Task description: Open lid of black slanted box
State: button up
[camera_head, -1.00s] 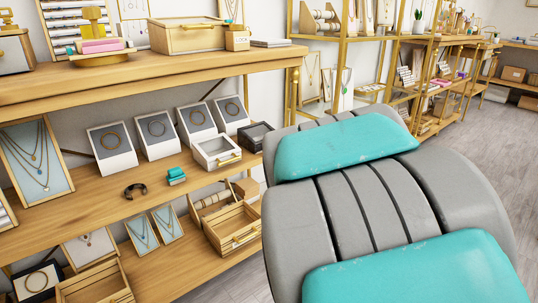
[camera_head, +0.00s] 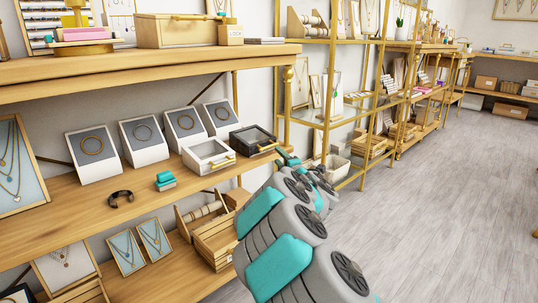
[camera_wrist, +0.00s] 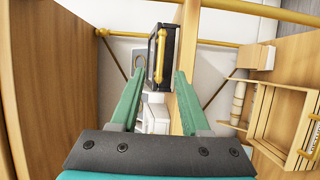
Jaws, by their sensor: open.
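The black slanted box (camera_head: 255,139) sits at the right end of the middle wooden shelf in the head view. It has a gold handle on its front, and its lid looks shut. In the wrist view the black box (camera_wrist: 153,46) appears on its side, with the gold handle (camera_wrist: 159,60) running up and down. My gripper (camera_wrist: 159,77) is open and empty. Its two teal fingers point toward the box, with the handle lying between their tips in the picture. I cannot tell the exact gap. In the head view my gripper (camera_head: 285,156) is small and partly hidden, just right of the box.
A white box with a clear lid (camera_head: 208,157) stands just left of the black box. A wooden crate (camera_head: 218,240) stands on the shelf below. The upper shelf (camera_head: 150,65) overhangs. Grey floor (camera_head: 430,200) is free at right.

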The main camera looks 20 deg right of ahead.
jog(key=shift+w+d+f, duration=0.1)
jog(key=shift+w+d, duration=0.05)
jog(key=shift+w, duration=3.7)
grip_shut()
